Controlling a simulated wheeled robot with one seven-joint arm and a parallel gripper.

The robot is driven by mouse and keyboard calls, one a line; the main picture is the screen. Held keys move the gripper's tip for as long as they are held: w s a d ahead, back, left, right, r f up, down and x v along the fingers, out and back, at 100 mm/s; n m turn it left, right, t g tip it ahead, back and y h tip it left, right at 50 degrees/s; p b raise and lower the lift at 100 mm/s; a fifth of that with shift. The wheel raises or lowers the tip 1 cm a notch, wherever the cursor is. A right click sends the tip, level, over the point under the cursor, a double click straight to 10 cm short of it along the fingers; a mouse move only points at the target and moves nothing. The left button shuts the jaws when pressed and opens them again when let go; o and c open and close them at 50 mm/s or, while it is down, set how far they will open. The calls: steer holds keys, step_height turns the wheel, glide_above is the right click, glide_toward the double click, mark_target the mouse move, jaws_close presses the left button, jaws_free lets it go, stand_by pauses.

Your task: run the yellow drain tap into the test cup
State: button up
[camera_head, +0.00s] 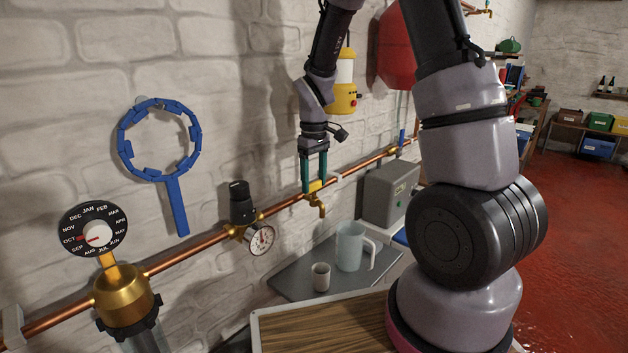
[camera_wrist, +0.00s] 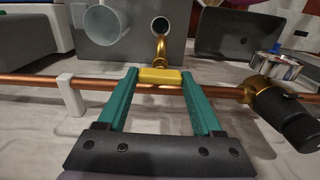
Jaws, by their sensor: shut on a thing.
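The brass drain tap (camera_head: 319,206) with a yellow handle (camera_head: 316,186) sits on the copper pipe. My gripper (camera_head: 315,188) points down from above with its teal fingers on both ends of the handle. In the wrist view my gripper (camera_wrist: 160,76) is shut on the yellow handle (camera_wrist: 160,77), which lies along the pipe; the curved spout (camera_wrist: 161,48) shows beyond it. A small pale cup (camera_head: 321,277) stands upright on the grey shelf below the tap. In the wrist view the cup (camera_wrist: 160,25) is near the spout's end. I see no water stream.
A pale jug (camera_head: 349,247) stands beside the cup, behind it to the right, on the shelf (camera_head: 292,277). A grey box (camera_head: 389,192) is on the right. A pressure gauge (camera_head: 261,239) with a black-capped valve (camera_head: 242,203) is left of the tap. The copper pipe (camera_head: 205,243) runs along the wall.

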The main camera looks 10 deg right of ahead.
mark_target(314, 182)
steer(key=o, duration=1.4)
steer(key=shift+c, duration=0.2)
step_height(314, 182, up, 11)
steer(key=s+d+r+m+t+y, duration=0.1)
steer(key=s+d+r+m+t, duration=0.1)
steer(key=s+r+m, duration=0.3)
steer(key=s+d+r+m+t+y, duration=0.1)
steer(key=s+d+r+m+t, duration=0.2)
steer(key=s+r, duration=0.7)
steer(key=s+m+t, duration=0.2)
steer(key=s, duration=0.2)
steer(key=shift+d+m, duration=0.25)
steer(key=shift+m, duration=0.15)
